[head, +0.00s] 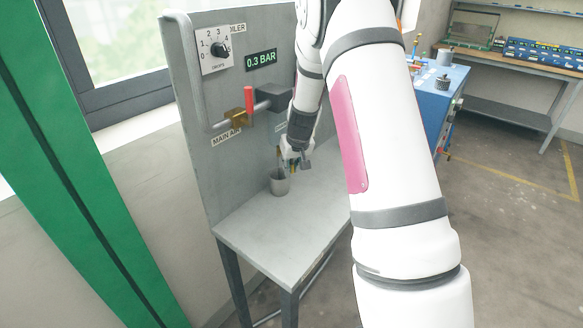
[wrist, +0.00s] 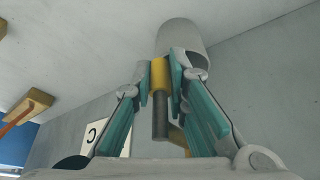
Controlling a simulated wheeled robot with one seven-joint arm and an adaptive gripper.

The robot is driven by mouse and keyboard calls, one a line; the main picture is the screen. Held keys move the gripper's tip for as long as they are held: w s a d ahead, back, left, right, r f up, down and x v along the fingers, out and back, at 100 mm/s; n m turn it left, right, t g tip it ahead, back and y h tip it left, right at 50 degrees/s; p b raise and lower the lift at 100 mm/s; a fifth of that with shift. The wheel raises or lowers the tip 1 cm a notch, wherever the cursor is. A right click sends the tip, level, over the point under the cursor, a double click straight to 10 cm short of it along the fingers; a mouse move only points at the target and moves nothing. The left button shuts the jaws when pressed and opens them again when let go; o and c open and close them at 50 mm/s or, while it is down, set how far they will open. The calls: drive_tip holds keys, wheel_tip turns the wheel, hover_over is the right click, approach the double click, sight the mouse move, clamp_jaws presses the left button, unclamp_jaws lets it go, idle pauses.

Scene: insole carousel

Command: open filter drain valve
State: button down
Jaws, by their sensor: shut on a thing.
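My gripper (head: 296,158) reaches down in front of the grey panel, just above a grey cup (head: 280,183) on the bench. In the wrist view, the teal fingers of my gripper (wrist: 172,85) are closed around a small brass-yellow piece (wrist: 159,75) with a dark grey stem (wrist: 160,118). This looks like the drain valve, though the fingers cover part of it and its turn position cannot be told. A pale grey cylinder (wrist: 182,38), perhaps the cup, shows just beyond the fingertips. In the head view, my wrist and fingers hide most of the valve.
The panel (head: 205,165) carries a brass main air valve (head: 238,117) with an upright red handle (head: 249,101), a dial (head: 217,50) and a display (head: 261,60) reading 0.3 BAR. The bench top (head: 275,232) is clear in front. A blue cabinet (head: 440,92) stands right.

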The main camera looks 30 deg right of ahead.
idle(0.3)
drive_tip(key=c, duration=1.6)
unclamp_jaws()
drive_tip(key=shift+o, duration=0.2)
drive_tip(key=v, duration=1.2)
drive_tip(key=shift+f, duration=0.1)
